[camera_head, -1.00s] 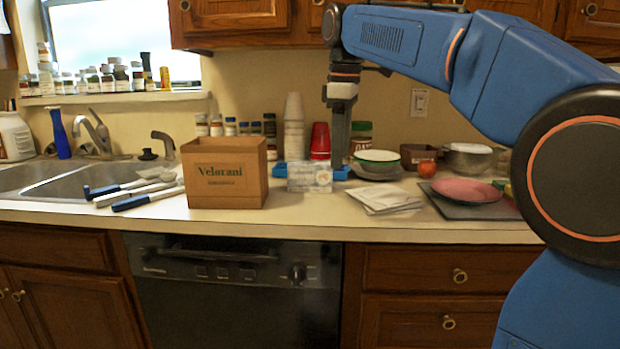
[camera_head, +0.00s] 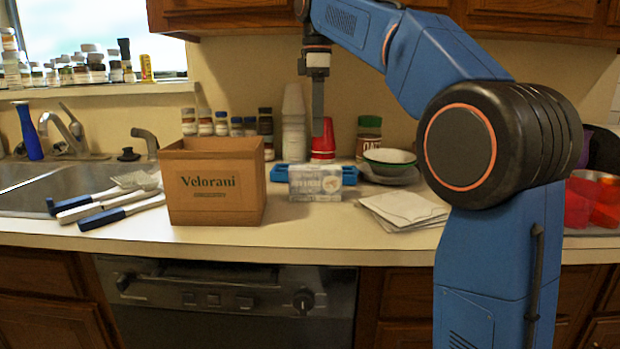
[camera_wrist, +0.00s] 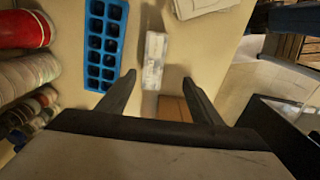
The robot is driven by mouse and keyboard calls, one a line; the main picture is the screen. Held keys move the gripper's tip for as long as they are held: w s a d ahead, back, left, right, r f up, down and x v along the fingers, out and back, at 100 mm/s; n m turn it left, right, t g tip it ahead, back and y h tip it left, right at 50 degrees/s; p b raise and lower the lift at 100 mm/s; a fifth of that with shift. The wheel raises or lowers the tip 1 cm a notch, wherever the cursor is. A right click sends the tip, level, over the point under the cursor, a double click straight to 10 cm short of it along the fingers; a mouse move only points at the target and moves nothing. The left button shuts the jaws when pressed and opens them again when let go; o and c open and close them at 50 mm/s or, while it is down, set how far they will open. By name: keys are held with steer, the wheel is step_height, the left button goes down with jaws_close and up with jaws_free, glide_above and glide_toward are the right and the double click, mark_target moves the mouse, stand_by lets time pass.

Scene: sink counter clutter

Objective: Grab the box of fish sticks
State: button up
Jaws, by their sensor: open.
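A small pale box with a blue-grey printed front (camera_head: 316,183), likely the fish sticks, stands on the counter just right of the brown carton. Its print is too small to read. My gripper (camera_head: 318,130) hangs pointing down above and about in line with the box, apart from it. In the wrist view, the open fingers (camera_wrist: 159,77) straddle a view of the narrow top of the pale box (camera_wrist: 154,60), which lies nearer the left finger. Nothing is between the fingers in their grip.
The brown Velorani carton (camera_head: 213,182) stands close at left.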

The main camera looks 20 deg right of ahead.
glide_above(315, 185)
steer(key=w, duration=0.2)
steer(key=f, duration=1.1)
steer(key=shift+s+d+f, duration=0.15)
steer(key=shift+d+f, duration=0.05)
steer(key=shift+d, duration=0.15)
steer(key=shift+w+f, duration=0.15)
steer(key=shift+f, duration=1.35)
steer(key=shift+w+f, duration=0.15)
steer(key=shift+f, duration=1.35)
steer(key=shift+c, duration=0.6)
